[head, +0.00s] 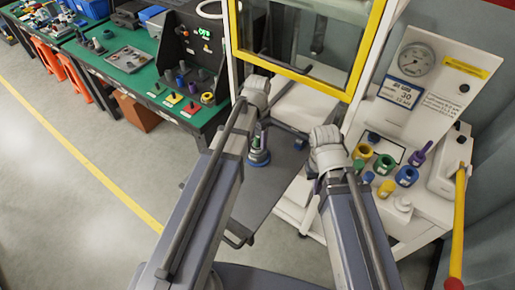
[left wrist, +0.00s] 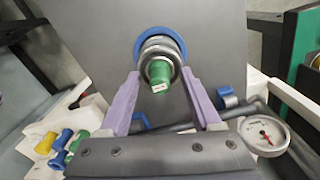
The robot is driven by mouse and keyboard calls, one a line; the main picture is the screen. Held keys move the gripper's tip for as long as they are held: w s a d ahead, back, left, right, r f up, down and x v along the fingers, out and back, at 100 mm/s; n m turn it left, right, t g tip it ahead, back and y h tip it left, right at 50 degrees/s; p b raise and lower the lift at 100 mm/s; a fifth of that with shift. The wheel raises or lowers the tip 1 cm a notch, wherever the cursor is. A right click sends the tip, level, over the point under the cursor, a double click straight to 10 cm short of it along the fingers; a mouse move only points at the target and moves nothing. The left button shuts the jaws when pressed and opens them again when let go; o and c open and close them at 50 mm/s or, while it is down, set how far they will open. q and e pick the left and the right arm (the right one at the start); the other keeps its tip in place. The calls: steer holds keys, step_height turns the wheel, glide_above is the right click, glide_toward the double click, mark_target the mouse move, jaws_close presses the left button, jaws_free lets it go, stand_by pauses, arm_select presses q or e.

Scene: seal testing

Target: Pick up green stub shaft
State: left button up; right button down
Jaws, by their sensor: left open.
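The green stub shaft (left wrist: 159,72) stands in a metal collar with a blue ring (left wrist: 166,37) at its base, in the left wrist view. My left gripper (left wrist: 161,76) is open, with its purple fingers on either side of the green shaft and gaps visible between. In the head view the blue-based piece (head: 259,158) is on a dark grey surface below my left gripper (head: 261,133); the shaft is mostly hidden there by the gripper. My right gripper (head: 325,148) is to the right; its fingers are hidden.
The dark grey surface (head: 262,195) is mostly bare. A white test bench (head: 388,213) with coloured fittings and a gauge (head: 416,59) stands right. A yellow-framed window (head: 320,40) is behind. A green workbench (head: 128,73) with parts is left.

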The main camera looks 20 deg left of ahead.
arm_select(q)
steer(key=shift+c, duration=0.4)
jaws_close()
stand_by(0.9)
